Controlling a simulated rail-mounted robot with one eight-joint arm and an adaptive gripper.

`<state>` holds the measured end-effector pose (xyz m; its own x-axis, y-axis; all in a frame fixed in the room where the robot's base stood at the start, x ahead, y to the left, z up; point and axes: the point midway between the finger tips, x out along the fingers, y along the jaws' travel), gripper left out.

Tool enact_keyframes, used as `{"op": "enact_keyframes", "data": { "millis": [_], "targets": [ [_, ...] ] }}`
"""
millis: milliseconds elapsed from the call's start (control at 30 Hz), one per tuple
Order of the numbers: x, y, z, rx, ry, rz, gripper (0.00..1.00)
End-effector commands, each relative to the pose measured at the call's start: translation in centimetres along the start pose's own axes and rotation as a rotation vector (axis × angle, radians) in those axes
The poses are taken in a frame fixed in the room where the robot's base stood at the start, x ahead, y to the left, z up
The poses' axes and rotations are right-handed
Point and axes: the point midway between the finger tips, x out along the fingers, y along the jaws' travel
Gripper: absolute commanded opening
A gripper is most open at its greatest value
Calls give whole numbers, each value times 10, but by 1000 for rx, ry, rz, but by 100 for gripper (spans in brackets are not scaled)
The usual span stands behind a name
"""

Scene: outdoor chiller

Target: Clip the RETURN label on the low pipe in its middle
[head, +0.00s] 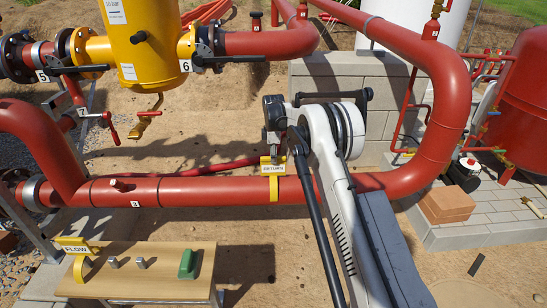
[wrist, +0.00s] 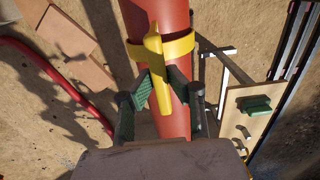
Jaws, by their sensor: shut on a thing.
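The yellow RETURN label (head: 273,168) is at the low red pipe (head: 215,190), near the middle of its straight run. Its yellow band passes over the front of the pipe in the head view. In the wrist view the yellow clip (wrist: 175,48) curves across the red pipe (wrist: 172,18), and its upright tab lies between my fingers. My gripper (head: 272,148) is above the pipe, and its green-padded fingers (wrist: 160,88) are shut on the tab. The far side of the pipe is hidden, so I cannot tell whether the clip is fully seated.
A wooden bench (head: 155,258) at the front left carries a yellow FLOW label (head: 75,248), a green block (head: 188,264) and small metal pegs. A yellow vessel (head: 150,30) and upper red pipes stand behind. Bricks (head: 447,204) lie at the right.

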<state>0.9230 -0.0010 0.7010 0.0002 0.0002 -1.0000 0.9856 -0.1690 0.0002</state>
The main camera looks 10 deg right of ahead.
Motion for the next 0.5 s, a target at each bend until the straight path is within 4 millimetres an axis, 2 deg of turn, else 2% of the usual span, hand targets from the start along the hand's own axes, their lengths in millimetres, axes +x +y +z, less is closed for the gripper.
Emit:
{"op": "enact_keyframes", "data": {
  "millis": [500],
  "targets": [
    [14,0,0,0,0,0,0]
  ]
}}
